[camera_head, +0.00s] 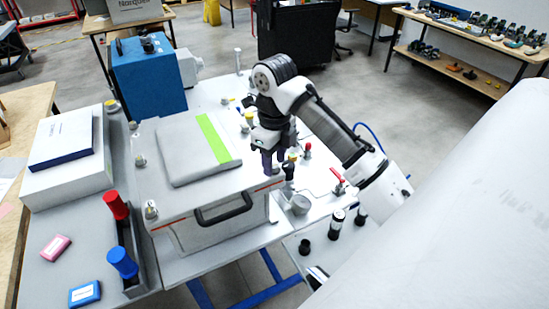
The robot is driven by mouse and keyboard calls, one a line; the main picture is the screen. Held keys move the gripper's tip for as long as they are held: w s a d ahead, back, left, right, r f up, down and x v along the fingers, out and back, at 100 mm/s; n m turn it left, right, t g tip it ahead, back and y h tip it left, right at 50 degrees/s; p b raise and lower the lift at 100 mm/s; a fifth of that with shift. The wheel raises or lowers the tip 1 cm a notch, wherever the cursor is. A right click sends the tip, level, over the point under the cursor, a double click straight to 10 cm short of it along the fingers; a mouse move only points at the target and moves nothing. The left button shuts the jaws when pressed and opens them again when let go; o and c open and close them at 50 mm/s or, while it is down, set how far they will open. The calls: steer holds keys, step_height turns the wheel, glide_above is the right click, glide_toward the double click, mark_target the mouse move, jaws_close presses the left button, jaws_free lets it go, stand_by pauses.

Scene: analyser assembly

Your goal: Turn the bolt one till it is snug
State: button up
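A white analyser box (205,196) with a dark handle (223,208) and a green-striped lid panel (214,140) stands in the middle of the table. Small bolt-like fittings sit near its corners: one at the front left (151,209), one at the back left (140,160) and a yellow-topped one at the back right (249,119). I cannot tell which is bolt one. My gripper (272,168) points down at the box's right corner, beside a dark fitting with a yellowish top (290,166). Its fingertips are small and partly hidden, so their opening and any contact are unclear.
A blue device (148,78) stands behind the box. A red cylinder (116,204) and a blue one (122,262) stand at the front left. A white surface fills the lower right.

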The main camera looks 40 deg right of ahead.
mark_target(275, 165)
step_height(275, 165, up, 14)
steer(key=b, duration=0.2)
steer(key=shift+f, duration=0.15)
stand_by(0.5)
stand_by(0.5)
